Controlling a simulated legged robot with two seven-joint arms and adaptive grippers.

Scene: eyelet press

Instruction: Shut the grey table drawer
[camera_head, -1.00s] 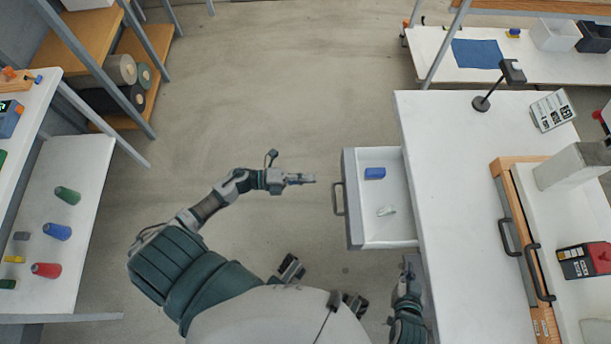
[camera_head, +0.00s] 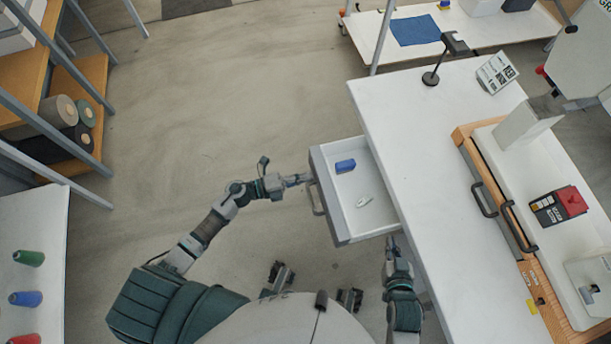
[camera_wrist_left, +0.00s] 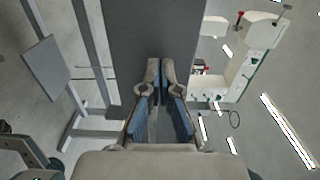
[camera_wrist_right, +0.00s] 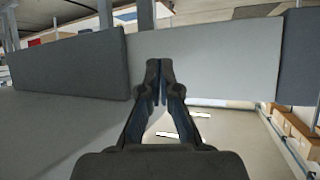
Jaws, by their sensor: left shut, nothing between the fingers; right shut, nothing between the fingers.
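The grey table drawer (camera_head: 340,222) stands pulled out from the left side of the white table (camera_head: 408,150). Its grey front carries a dark handle (camera_head: 316,198). A blue block (camera_head: 345,166) and a small pale item (camera_head: 364,202) lie inside. My left gripper (camera_head: 305,179) is shut and empty, its tips at the drawer front near the upper end of the handle; I cannot tell whether they touch. In the left wrist view the shut fingers (camera_wrist_left: 160,75) point at a grey panel. My right gripper (camera_wrist_right: 158,75) is shut and empty; the right arm is beside the drawer's near side.
Shelving stands on the left. The floor left of the drawer is clear.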

